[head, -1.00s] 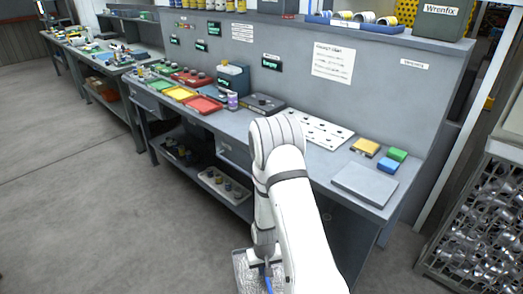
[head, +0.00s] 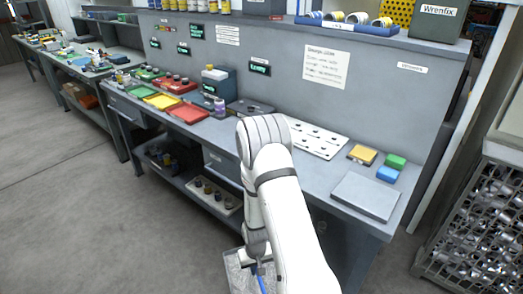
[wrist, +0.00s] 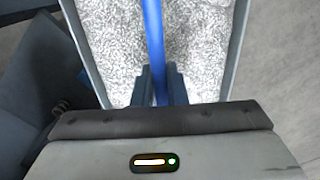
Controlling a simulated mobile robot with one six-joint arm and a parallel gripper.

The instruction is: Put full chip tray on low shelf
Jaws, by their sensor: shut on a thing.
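The chip tray (head: 236,270) is a grey metal tray full of bright metal chips, at the bottom of the head view, partly hidden by my arm. In the wrist view the chip tray (wrist: 238,45) spreads beneath my fingers, with a blue bar handle (wrist: 153,35) across its middle. My gripper (wrist: 160,86) is shut on this handle. The tray hangs in front of the bench, apart from the shelf in the head view. The low shelf (head: 186,182) is under the bench, left of my arm. It bears dark items and a pale tray of knobs (head: 215,195).
The bench top (head: 230,128) holds red, yellow and green trays, a white perforated plate (head: 305,140) and a grey flat plate (head: 366,196). A wire crate of metal parts (head: 470,235) stands at right. The floor (head: 70,220) at left is clear.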

